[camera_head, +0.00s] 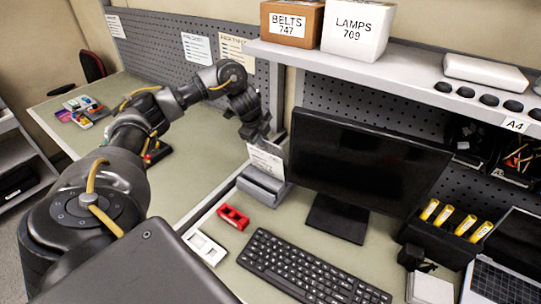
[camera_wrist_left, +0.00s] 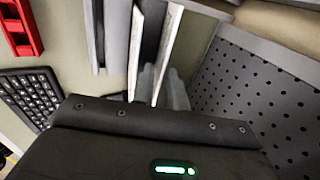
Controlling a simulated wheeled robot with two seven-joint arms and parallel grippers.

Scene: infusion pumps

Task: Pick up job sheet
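The job sheet (camera_head: 266,163) is a white printed sheet standing upright in a grey holder (camera_head: 263,188), left of the monitor. My left gripper (camera_head: 262,137) is at the top edge of the sheet, pointing down. In the left wrist view, the sheet (camera_wrist_left: 168,50) shows nearly edge-on as a pale strip, and its lower end runs between the grey fingertips (camera_wrist_left: 164,90). The holder (camera_wrist_left: 116,35) is beside it. I cannot tell whether the fingers touch the sheet or are closed on it. My right gripper is not in view.
A monitor (camera_head: 362,160) stands close to the right of the holder. A red part (camera_head: 233,217), a white frame (camera_head: 206,248) and a keyboard (camera_head: 305,270) lie in front. A shelf (camera_head: 400,80) with bins overhangs behind. The bench (camera_head: 195,165) left of the holder has free room.

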